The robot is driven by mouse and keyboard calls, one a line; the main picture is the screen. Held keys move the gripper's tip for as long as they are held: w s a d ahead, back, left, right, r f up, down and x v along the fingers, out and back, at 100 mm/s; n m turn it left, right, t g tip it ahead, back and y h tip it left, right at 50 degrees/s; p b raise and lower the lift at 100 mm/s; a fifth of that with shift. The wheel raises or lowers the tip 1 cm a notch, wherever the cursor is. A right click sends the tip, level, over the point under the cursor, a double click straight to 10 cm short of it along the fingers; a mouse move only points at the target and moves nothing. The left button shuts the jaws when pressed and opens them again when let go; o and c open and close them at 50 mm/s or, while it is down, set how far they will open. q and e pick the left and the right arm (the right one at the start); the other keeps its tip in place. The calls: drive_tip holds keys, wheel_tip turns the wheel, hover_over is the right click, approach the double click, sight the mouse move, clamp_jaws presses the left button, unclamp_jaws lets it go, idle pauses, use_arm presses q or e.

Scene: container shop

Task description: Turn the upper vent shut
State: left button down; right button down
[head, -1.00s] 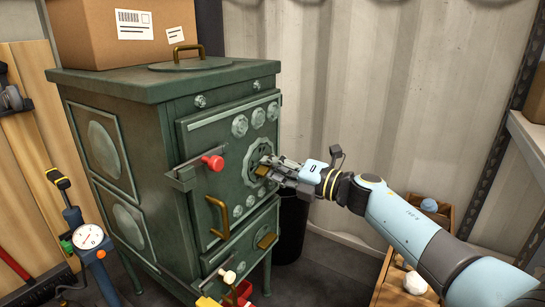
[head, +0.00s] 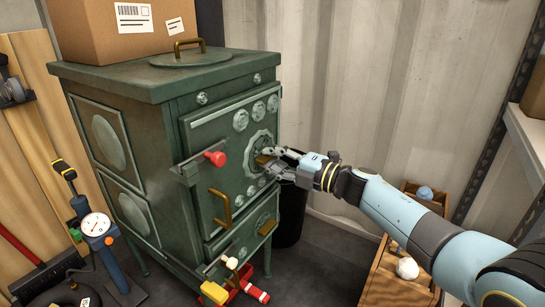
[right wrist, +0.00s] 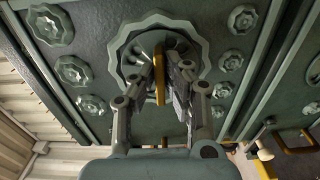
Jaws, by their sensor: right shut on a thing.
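The green stove (head: 130,120) stands at centre left in the head view. Its upper vent (head: 260,140) is a round, scalloped metal disc on the front door, with a small brass tab (head: 263,158). My right gripper (head: 270,156) is at this vent, coming in from the right. In the right wrist view the vent (right wrist: 125,48) is close ahead, and the fingers are shut on the upright brass tab (right wrist: 159,80). The fingers and the tab hide part of the disc, so its openings are only partly seen. My left gripper is not in view.
A red-knobbed door latch (head: 214,158) and a brass handle (head: 222,208) stick out from the stove door. A cardboard box (head: 100,25) sits on top. A dark bin (head: 291,215) stands behind the stove. Wooden crates (head: 385,275) are at lower right.

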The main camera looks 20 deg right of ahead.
drive_tip(key=shift+f, duration=0.1)
drive_tip(key=c, duration=1.4)
unclamp_jaws()
drive_tip(key=shift+s+d, duration=0.1)
drive_tip(key=v, duration=1.1)
drive_tip(key=shift+s+d, duration=0.25)
drive_tip(key=shift+s, duration=0.05)
